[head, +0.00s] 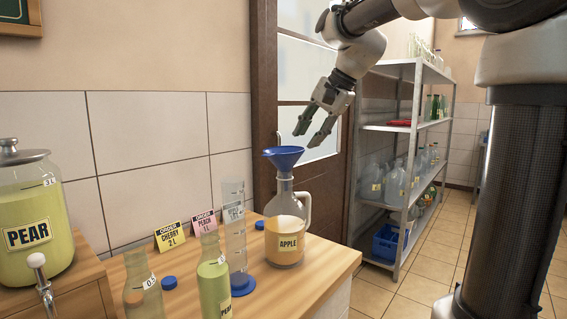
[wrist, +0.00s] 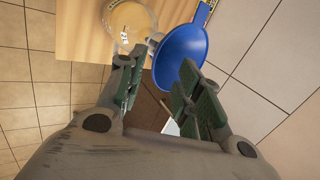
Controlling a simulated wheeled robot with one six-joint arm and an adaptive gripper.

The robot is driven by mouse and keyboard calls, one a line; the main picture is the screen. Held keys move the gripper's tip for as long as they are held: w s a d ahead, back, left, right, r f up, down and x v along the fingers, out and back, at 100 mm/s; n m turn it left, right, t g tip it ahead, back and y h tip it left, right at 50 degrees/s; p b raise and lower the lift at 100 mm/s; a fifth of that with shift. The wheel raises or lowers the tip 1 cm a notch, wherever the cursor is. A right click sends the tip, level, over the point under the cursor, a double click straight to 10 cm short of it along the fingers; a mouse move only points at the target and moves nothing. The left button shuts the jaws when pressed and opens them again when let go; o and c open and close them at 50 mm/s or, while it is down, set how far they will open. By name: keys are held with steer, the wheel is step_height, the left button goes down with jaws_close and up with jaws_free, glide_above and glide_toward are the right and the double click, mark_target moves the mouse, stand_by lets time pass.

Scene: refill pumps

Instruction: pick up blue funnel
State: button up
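The blue funnel (head: 284,157) sits in the neck of the glass jug labelled APPLE (head: 287,232), which holds a pale orange liquid and stands near the right end of the wooden counter. My gripper (head: 309,139) is open and empty, above and slightly to the right of the funnel in the head view. In the wrist view the funnel (wrist: 181,55) lies beyond and partly between the fingertips of my gripper (wrist: 157,75). The jug (wrist: 126,22) shows there to the funnel's left. I see no contact between fingers and funnel.
A measuring cylinder (head: 235,230) stands left of the jug, with bottles (head: 214,285), order cards (head: 171,237) and blue caps (head: 169,283) nearby. A PEAR dispenser (head: 30,215) is at far left. A metal shelf (head: 398,150) with bottles stands behind right.

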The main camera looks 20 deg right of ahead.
mark_target(297, 156)
steer(key=x, duration=0.7)
steer(key=shift+a+f, duration=0.1)
jaws_close()
